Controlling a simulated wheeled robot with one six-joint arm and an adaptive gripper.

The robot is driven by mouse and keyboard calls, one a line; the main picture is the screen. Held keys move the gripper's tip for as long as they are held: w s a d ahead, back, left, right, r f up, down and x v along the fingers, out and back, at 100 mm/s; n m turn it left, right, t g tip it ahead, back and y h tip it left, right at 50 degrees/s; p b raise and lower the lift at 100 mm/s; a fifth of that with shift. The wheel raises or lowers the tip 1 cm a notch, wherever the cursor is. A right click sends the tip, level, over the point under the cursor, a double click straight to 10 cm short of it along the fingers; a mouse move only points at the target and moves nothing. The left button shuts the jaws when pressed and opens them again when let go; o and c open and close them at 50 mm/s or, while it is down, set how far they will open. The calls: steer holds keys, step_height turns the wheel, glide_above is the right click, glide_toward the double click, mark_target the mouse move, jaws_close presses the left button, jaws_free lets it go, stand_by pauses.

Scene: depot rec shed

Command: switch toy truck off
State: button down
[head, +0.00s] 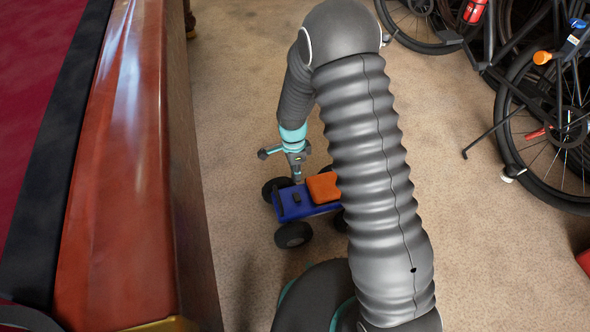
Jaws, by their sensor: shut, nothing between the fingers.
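The toy truck (310,207) stands on the carpeted floor. It has a blue body, an orange block-like part (322,187) on top and black wheels. A small dark raised part (296,198) shows on its blue deck; I cannot tell its switch position. My arm hides the truck's right side.
A large table with a polished wood rail (120,170) and a red cloth top (35,90) runs along the left. Bicycles (550,120) stand at the upper right. Carpeted floor (480,240) is open to the right of my arm.

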mark_target(297, 199)
steer(key=f, duration=0.3)
steer(key=s+f, duration=0.1)
steer(key=f, duration=0.5)
steer(key=shift+s+d+f+b, duration=0.1)
steer(key=shift+s+d+b, duration=0.15)
steer(key=shift+b, duration=0.05)
steer(key=shift+a, duration=0.1)
